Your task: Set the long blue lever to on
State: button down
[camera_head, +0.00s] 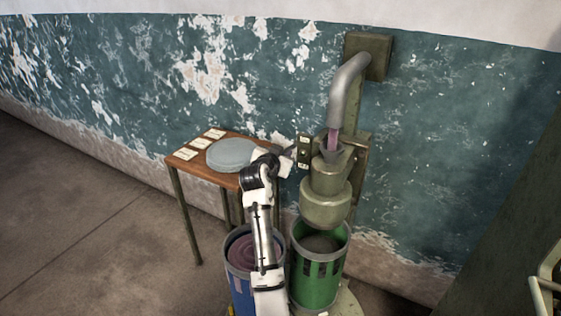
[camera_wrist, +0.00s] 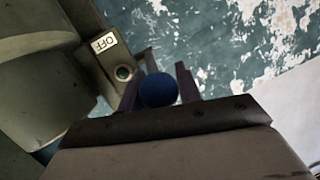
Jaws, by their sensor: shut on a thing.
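The lever's round blue knob (camera_wrist: 158,90) sits between the two fingers of my gripper (camera_wrist: 160,82) in the wrist view, and the gripper is shut on it. The lever's shaft is hidden behind the knob and the gripper. A white OFF label (camera_wrist: 98,43) is on the olive metal panel to the upper left of the knob, with a small round fitting (camera_wrist: 123,73) below it. In the head view my gripper (camera_head: 287,160) reaches the left side of the control panel (camera_head: 304,150) on the olive machine (camera_head: 326,200); the lever cannot be made out there. No ON label is readable.
A grey pipe (camera_head: 345,88) sends a pinkish stream into the machine's funnel. A green bin (camera_head: 318,280) stands under the machine, beside a blue bin (camera_head: 238,285) with purple contents. A wooden table (camera_head: 190,167) at left holds a grey disc (camera_head: 232,154) and several cards.

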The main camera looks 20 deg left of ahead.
jog(key=shift+w+a+r, duration=0.1)
jog(key=shift+w+r, duration=0.05)
jog(key=shift+r, duration=0.7)
dwell(0.8)
jog(key=c, duration=1)
grip_release()
jog(key=shift+a+f, duration=0.1)
jog(key=shift+f, duration=0.1)
jog(key=shift+s, duration=0.35)
jog(key=b+v, duration=0.3)
jog(key=v, duration=1)
jog(key=shift+b, duration=0.3)
